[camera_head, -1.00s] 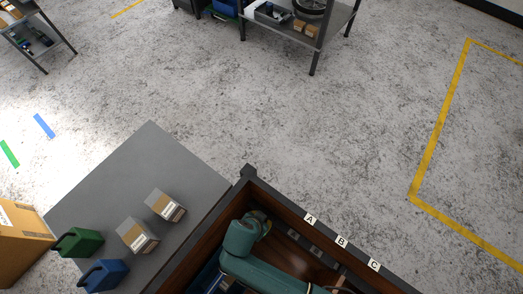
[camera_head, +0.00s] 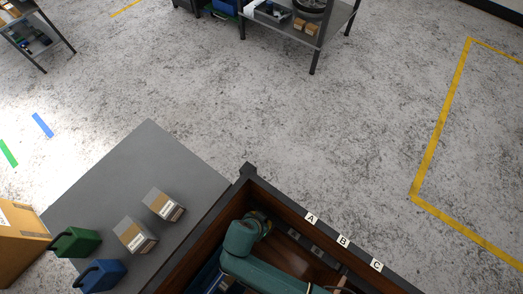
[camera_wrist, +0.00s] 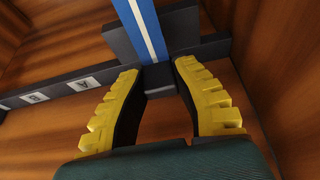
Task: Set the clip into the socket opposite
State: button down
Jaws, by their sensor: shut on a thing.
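In the wrist view my gripper (camera_wrist: 157,72) has two yellow ridged fingers with dark inner pads. They are closed in on a small dark block, the clip (camera_wrist: 159,82), at the end of a blue strap (camera_wrist: 141,28) with a white stripe. The strap runs up out of view. Directly behind the clip is a dark rail (camera_wrist: 214,48) with a dark plate (camera_wrist: 120,44) on it, partly hidden by the strap. I cannot tell whether the clip touches the rail, and no socket opening is clearly visible. In the head view the fingers are not clear.
Wooden box walls (camera_wrist: 285,70) stand close around the gripper. Tags A (camera_wrist: 83,84) and B (camera_wrist: 35,97) sit on the rail. In the head view, tags A, B and C mark the box rim (camera_head: 395,277). A grey table (camera_head: 130,170) beside it holds cartons and cans.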

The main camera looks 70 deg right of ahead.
jog(key=shift+f, duration=0.2)
jog(key=c, duration=0.8)
grip_release()
jog(key=shift+c, duration=0.2)
jog(key=v, duration=1.2)
